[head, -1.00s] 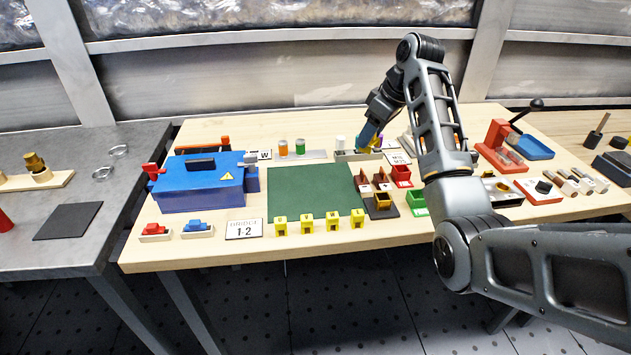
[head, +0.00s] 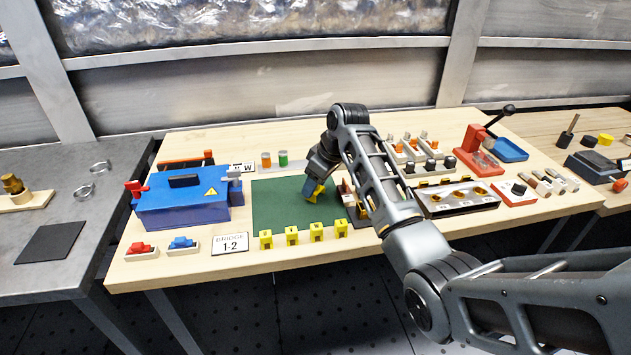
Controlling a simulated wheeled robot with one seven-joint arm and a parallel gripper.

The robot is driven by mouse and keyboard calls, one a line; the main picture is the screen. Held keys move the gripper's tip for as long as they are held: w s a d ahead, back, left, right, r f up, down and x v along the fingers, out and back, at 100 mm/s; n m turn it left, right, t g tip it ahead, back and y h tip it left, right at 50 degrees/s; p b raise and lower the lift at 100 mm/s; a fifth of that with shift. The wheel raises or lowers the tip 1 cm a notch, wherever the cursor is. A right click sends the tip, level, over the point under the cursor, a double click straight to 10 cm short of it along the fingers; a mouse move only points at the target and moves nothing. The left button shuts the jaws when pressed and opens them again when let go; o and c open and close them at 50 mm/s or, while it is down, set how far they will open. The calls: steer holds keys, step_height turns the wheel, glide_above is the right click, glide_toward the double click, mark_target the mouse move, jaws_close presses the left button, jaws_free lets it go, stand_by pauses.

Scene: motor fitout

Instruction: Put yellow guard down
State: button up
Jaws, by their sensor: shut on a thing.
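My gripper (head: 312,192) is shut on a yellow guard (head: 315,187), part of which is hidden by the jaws. It points down over the right part of the green mat (head: 275,205). I cannot tell whether the guard touches the mat. Several other yellow pieces (head: 292,236) stand in a row along the mat's front edge, apart from my gripper.
A blue box (head: 180,208) with a warning label stands left of the mat. A "BRIDGE 1-2" card (head: 230,243) lies in front. Small brown fixtures stand close right of my gripper, partly hidden by my arm. The mat's left part is clear.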

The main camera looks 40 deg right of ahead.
steer(key=shift+f, duration=0.2)
steer(key=o, duration=1)
steer(key=shift+r, duration=0.1)
steer(key=v, duration=1.2)
steer(key=shift+w+r+b, duration=0.1)
steer(key=shift+r+b, duration=0.1)
steer(key=shift+b, duration=0.1)
steer(key=shift+f, duration=0.1)
